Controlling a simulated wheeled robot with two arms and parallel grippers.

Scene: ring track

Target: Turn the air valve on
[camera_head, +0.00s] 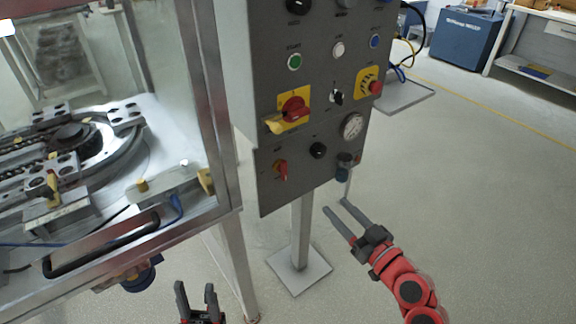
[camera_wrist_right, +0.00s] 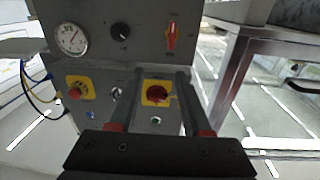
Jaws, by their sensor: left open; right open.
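The grey control panel (camera_head: 325,140) stands on a post in the head view. A small red lever (camera_head: 281,169), which looks like the air valve, is at its lower left; it hangs roughly downward. The wrist view shows the panel upside down, with the red lever (camera_wrist_right: 171,38) upright at the top right. My right gripper (camera_head: 336,207) is open and empty, below and to the right of the panel, apart from the lever. Its fingers also show in the wrist view (camera_wrist_right: 158,75). My left gripper (camera_head: 196,288) is open and empty at the bottom, below the panel.
A red rotary switch on yellow (camera_head: 292,108) sits above the lever. A black knob (camera_head: 318,150), a gauge (camera_head: 352,126) and a red emergency button (camera_head: 375,87) are to the right. The framed machine (camera_head: 222,140) stands left.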

